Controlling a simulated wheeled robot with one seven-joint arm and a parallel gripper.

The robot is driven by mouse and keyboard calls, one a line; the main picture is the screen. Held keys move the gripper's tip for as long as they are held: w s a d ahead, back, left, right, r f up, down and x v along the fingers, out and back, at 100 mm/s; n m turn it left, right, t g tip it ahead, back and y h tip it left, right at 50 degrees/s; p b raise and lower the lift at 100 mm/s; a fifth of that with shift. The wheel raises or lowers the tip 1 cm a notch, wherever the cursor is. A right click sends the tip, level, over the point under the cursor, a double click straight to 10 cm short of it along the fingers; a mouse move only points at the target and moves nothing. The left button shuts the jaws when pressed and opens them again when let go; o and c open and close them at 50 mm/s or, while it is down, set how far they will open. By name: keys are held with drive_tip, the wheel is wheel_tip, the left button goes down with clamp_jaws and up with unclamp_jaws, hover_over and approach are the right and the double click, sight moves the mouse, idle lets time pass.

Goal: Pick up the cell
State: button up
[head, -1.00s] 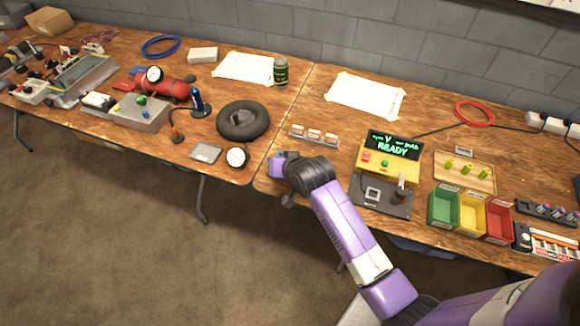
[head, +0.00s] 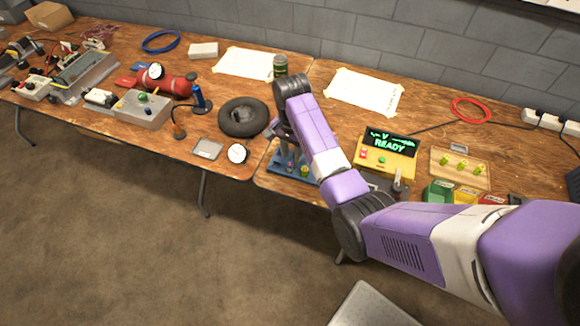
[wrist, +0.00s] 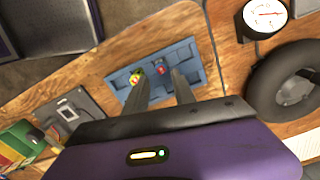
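A blue tray (head: 277,168) lies near the front edge of the bench; it also shows in the wrist view (wrist: 205,76). A yellow-green cell (wrist: 136,76) and a red cell (wrist: 160,68) sit in it, apart from each other. In the head view the yellow cell (head: 304,171) shows at the tray's right. My gripper (wrist: 163,76) points down over the tray with its two fingers apart. The red cell shows in the gap between the fingertips, and the yellow-green cell is outside the left finger. I cannot tell how far the tips are above the tray.
A yellow tester (head: 396,160) reading READY stands to the right, with a wooden tray (head: 478,177) of cells and coloured bins beyond. A tyre-like ring (head: 236,130) and a dial gauge (head: 237,153) are close on the left; they also border the tray in the wrist view.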

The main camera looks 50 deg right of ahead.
sight(290, 164)
drive_tip(key=shift+w+a+f+p, duration=0.1)
drive_tip(key=shift+f+p, duration=0.05)
drive_tip(key=shift+f, duration=1.05)
drive_tip(key=shift+a+f+p, duration=0.1)
drive_tip(key=shift+f+p, duration=0.05)
drive_tip(key=shift+f, duration=1)
clamp_jaws()
drive_tip(key=shift+r, duration=0.1)
